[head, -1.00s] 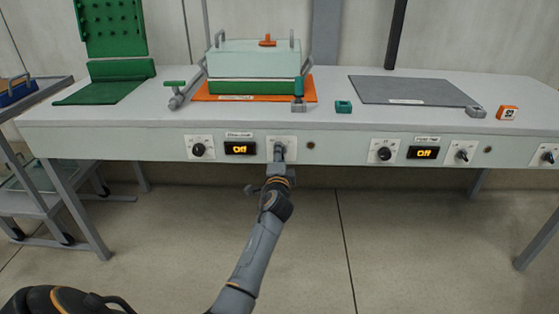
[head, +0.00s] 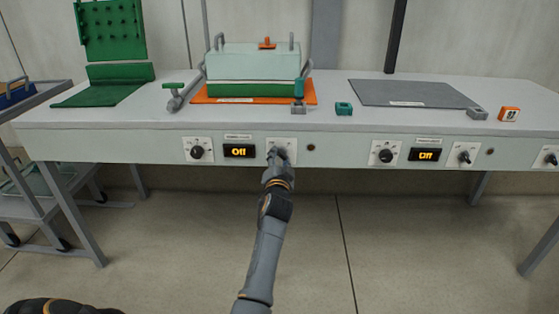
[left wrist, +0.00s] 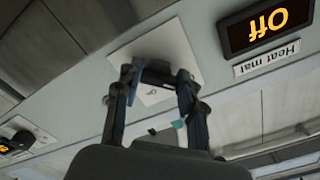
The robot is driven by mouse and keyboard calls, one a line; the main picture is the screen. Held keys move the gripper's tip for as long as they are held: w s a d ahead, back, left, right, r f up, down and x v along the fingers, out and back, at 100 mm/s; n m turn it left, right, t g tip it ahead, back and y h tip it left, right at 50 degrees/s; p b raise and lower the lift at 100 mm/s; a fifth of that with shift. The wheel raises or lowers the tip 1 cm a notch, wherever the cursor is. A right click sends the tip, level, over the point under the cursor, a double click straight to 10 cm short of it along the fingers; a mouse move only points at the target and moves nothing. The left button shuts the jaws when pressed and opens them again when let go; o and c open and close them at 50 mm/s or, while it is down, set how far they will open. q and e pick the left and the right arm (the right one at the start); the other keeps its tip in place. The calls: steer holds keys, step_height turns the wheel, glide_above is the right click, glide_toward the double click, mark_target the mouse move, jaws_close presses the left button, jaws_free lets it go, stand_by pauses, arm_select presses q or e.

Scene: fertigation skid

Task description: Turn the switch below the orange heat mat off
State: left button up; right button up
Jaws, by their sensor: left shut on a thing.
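The orange heat mat (head: 241,100) lies on the bench top under a pale box with a green base. Its switch has a white plate (head: 291,145) on the bench front, right of a display (head: 239,151) reading "Off". My left gripper (head: 280,155) is at this plate and covers most of the switch. In the left wrist view, my gripper's fingers (left wrist: 155,80) are shut on the switch knob, in front of the white plate (left wrist: 152,97). The knob itself is largely hidden. The display (left wrist: 265,25) there also reads "Off", beside a "Heat mat" label. My right gripper is out of view.
A dial (head: 197,150) sits left of the display. A grey trolley (head: 45,210) stands at the left. The floor before the bench is clear.

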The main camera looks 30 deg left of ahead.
arm_select(q)
steer(key=shift+f, duration=0.1)
stand_by(0.3)
steer(key=o, duration=1.2)
steer(key=shift+c, duration=0.2)
steer(key=v, duration=0.7)
steer(key=shift+s, duration=0.3)
steer(key=shift+d, duration=0.15)
